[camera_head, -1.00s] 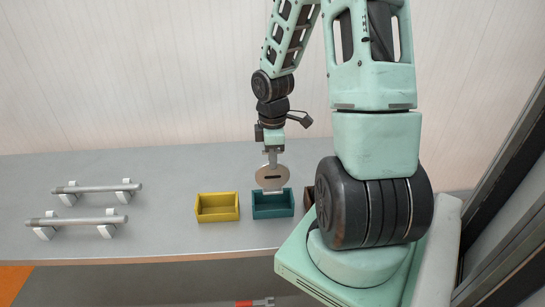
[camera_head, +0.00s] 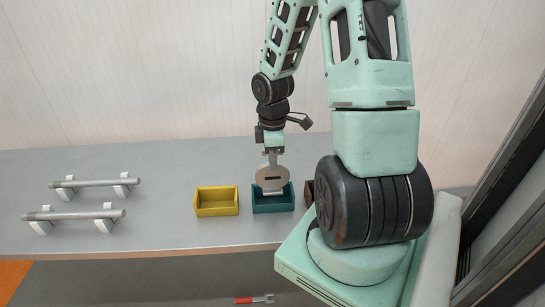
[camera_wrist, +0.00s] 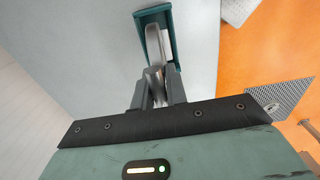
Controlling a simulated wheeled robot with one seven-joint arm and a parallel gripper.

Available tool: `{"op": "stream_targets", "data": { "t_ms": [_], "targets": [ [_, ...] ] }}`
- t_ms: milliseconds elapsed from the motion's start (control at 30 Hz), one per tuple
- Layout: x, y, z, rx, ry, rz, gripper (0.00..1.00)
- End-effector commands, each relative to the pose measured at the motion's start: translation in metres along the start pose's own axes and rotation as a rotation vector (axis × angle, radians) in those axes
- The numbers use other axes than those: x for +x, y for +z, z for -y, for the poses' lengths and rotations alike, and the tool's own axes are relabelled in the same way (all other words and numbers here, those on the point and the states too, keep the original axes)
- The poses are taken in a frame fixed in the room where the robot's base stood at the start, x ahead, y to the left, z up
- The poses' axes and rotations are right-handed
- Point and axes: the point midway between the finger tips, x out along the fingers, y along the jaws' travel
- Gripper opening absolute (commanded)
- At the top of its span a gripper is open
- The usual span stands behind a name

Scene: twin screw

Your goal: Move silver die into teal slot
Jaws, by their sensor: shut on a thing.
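The silver die (camera_head: 272,178) is a flat round plate with a dark slot in it. My gripper (camera_wrist: 157,84) is shut on it, and the die hangs upright below the fingers. The teal slot (camera_head: 273,203) is an open box on the counter, and the die's lower end overlaps its opening in the head view. In the wrist view the die (camera_wrist: 153,45) lies within the outline of the teal box (camera_wrist: 168,17). I cannot tell whether the die touches the bottom of the box.
A yellow open box (camera_head: 216,208) stands just left of the teal one. A brown box (camera_head: 309,192) to the right is mostly hidden by my arm. Two silver bars on white mounts (camera_head: 95,183) (camera_head: 73,215) are at the left. A red-handled wrench (camera_head: 254,299) shows below the counter.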

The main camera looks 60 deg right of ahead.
Motion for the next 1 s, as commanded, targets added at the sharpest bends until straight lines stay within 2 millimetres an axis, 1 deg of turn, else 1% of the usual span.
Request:
{"op": "stream_targets", "data": {
  "t_ms": [33,800,1000],
  "targets": [
    [0.004,0.000,0.000,0.000,0.000,0.000,0.00],
    [0.038,0.000,0.000,0.003,-0.001,0.001,0.00],
    [0.043,0.000,0.000,0.004,-0.001,0.001,0.00]
  ]
}}
